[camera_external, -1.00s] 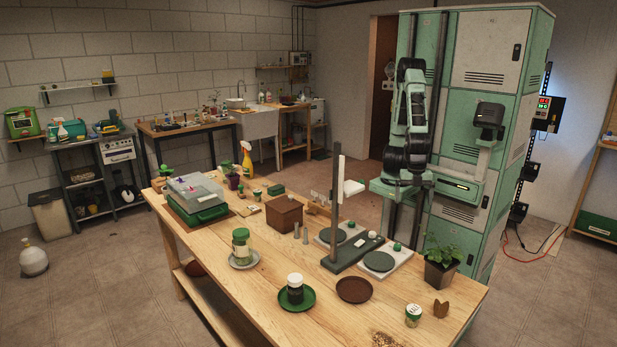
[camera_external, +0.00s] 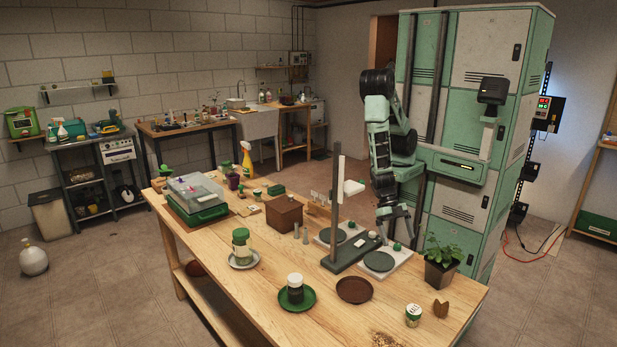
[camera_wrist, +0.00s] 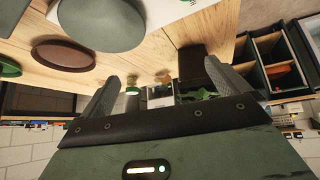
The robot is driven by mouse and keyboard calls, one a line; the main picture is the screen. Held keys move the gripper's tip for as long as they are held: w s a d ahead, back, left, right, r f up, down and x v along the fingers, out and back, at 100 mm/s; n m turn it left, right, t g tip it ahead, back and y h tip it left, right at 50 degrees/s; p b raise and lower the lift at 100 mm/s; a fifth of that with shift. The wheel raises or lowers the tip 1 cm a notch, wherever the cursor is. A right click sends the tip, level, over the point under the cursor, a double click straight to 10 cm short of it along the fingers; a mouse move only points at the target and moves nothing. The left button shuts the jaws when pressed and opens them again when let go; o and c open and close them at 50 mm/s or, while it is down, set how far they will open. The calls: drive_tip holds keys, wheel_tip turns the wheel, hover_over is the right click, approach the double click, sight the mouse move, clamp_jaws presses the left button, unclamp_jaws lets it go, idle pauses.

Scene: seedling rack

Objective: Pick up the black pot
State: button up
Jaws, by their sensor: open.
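The black pot (camera_external: 438,276) is a dark, square, tapered pot holding a leafy green plant (camera_external: 441,250). It stands upright at the right edge of the wooden table (camera_external: 240,285). In the wrist view the dark pot (camera_wrist: 191,63) appears upside down beyond the fingers, its leaves (camera_wrist: 197,96) partly hidden by my gripper's housing. My gripper (camera_external: 398,238) points down behind the table's right side, left of the pot and apart from it. In the wrist view its fingers (camera_wrist: 167,73) are spread wide with nothing held between them.
A scale-like stand with a dark base (camera_external: 350,254), upright post (camera_external: 336,205) and round grey plates (camera_external: 379,261) is left of my gripper. A brown saucer (camera_external: 354,289), a small labelled tin (camera_external: 413,315) and a brown folded piece (camera_external: 441,308) lie nearer the front.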

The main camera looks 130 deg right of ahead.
drive_tip(key=s+a+r+y+p, duration=0.1)
drive_tip(key=s+y+p, duration=0.2)
drive_tip(key=s+y, duration=0.15)
drive_tip(key=y+b, duration=0.2)
drive_tip(key=b, duration=0.9)
approach(440, 260)
drive_tip(key=a+f, duration=0.2)
drive_tip(key=a, duration=0.1)
drive_tip(key=shift+w+f+t, duration=0.2)
drive_tip(key=shift+w+t, duration=0.1)
drive_tip(key=shift+w, duration=0.05)
drive_tip(key=shift+b+x, duration=0.55)
drive_tip(key=shift+x, duration=0.35)
drive_tip(key=shift+a+r, duration=0.15)
drive_tip(key=shift+a, duration=0.3)
drive_tip(key=p+x, duration=0.1)
drive_tip(key=x, duration=0.2)
drive_tip(key=shift+a+r, duration=0.1)
drive_tip(key=shift+a, duration=0.2)
drive_tip(key=shift+w+a+f+p, duration=0.2)
drive_tip(key=shift+a+f+p, duration=0.1)
drive_tip(key=shift+a, duration=0.25)
drive_tip(key=c, duration=1.3)
